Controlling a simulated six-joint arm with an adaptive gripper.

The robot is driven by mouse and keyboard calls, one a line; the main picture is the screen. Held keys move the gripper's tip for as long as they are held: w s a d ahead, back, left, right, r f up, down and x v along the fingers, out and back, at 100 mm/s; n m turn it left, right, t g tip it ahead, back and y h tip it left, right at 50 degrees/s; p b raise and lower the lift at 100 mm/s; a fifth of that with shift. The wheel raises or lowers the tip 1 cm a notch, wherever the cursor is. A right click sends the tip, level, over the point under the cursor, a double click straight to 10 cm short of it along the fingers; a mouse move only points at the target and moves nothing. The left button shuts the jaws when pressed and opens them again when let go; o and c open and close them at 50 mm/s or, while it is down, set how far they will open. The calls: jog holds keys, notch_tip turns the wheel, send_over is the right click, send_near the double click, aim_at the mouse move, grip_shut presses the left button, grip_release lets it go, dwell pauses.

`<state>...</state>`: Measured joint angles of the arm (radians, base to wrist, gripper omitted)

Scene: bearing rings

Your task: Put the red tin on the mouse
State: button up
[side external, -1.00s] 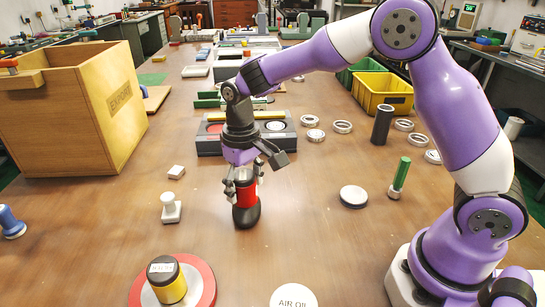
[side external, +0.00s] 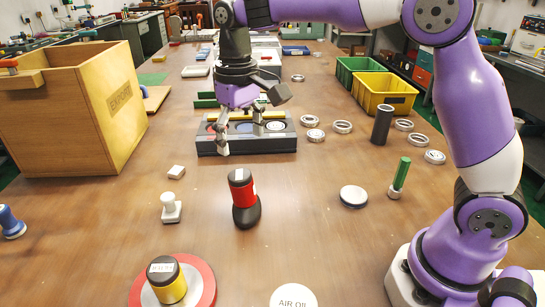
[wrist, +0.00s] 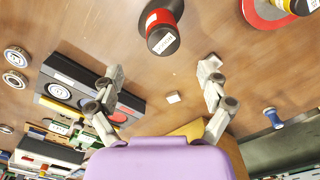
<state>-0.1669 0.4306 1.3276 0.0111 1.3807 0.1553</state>
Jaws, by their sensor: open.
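The red tin (side external: 243,193), with a black lid and a white label, stands upright on the black mouse (side external: 247,215) in the middle of the table. In the wrist view the red tin (wrist: 161,32) shows from above, with part of the dark mouse (wrist: 172,6) beside it. My gripper (side external: 238,132) is open and empty, above and behind the tin and clear of it. Its spread fingers also show in the wrist view (wrist: 162,72), with nothing between them.
A grey case with round recesses (side external: 215,145) lies behind the tin, below my gripper. A yellow tin (side external: 172,287) stands on a red-rimmed disc at the front. A white stamp-like piece (side external: 170,210) is left of the tin; a round puck (side external: 353,197) is right. Metal rings lie farther right.

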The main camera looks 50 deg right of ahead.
jog(key=shift+r, duration=0.5)
jog(key=s+d+t, duration=0.2)
jog(key=s+d, duration=0.1)
jog(key=s, duration=0.5)
jog(key=s+d+t, duration=0.3)
jog(key=s, duration=0.5)
jog(key=shift+t, duration=0.3)
